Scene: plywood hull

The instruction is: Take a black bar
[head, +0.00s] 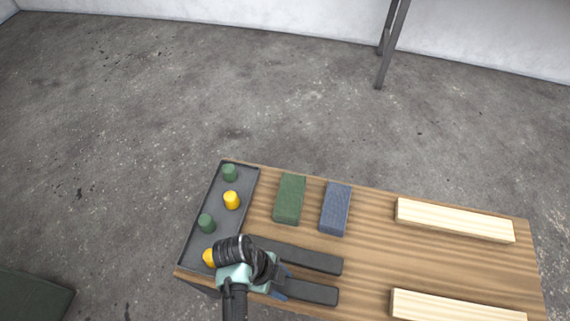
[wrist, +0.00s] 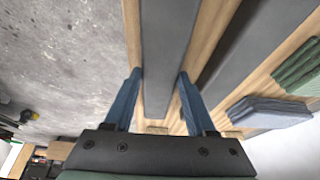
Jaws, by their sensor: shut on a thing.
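Two black bars lie side by side along the wooden table top. In the wrist view the held bar (wrist: 168,50) passes between both fingers of my gripper (wrist: 160,76). I cannot tell whether it is lifted off the wood. The back black bar (head: 305,259) lies just behind and apart; in the wrist view it is on the right (wrist: 228,45).
A dark tray (head: 240,195) at the table's left end holds green and yellow pegs. A green block (head: 290,198) and a blue block (head: 335,208) lie behind the bars. Two pale wooden bars (head: 455,220) (head: 455,306) lie at the right. Bare table (head: 365,265) shows between.

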